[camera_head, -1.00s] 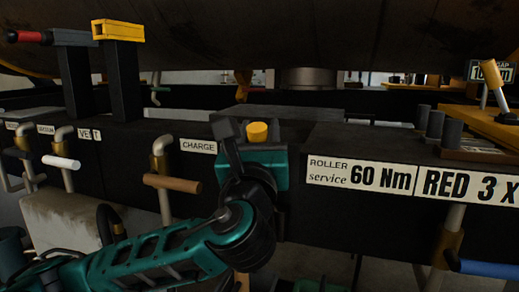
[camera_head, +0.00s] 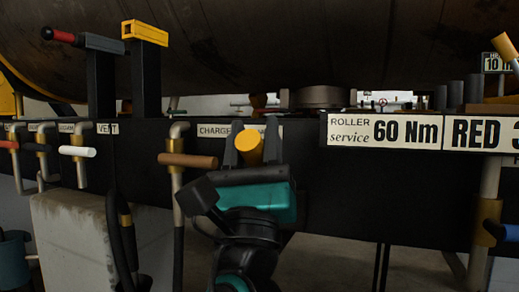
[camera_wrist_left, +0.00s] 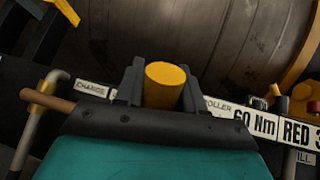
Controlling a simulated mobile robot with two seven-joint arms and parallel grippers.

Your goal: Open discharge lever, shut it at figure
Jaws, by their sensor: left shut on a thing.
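My left gripper (camera_head: 249,160) stands upright in front of the dark beam, shut on a yellow cylindrical handle (camera_head: 249,146) whose round end faces me. In the left wrist view the same yellow handle (camera_wrist_left: 166,85) sits between the dark fingers. I cannot read a discharge label. A CHARGE label (camera_head: 214,131) is left of the handle, and a pale strip behind the fingers is mostly covered. The handle's stem and pivot are hidden by the gripper. My right gripper is not in view.
A brown-handled valve (camera_head: 188,160) is close on the left, with a white-handled one (camera_head: 78,151) beyond. A yellow-topped post (camera_head: 145,33) rises behind. The "60 Nm" sign (camera_head: 382,131) is to the right. A partly cut "10" sign (camera_head: 495,62) is at upper right.

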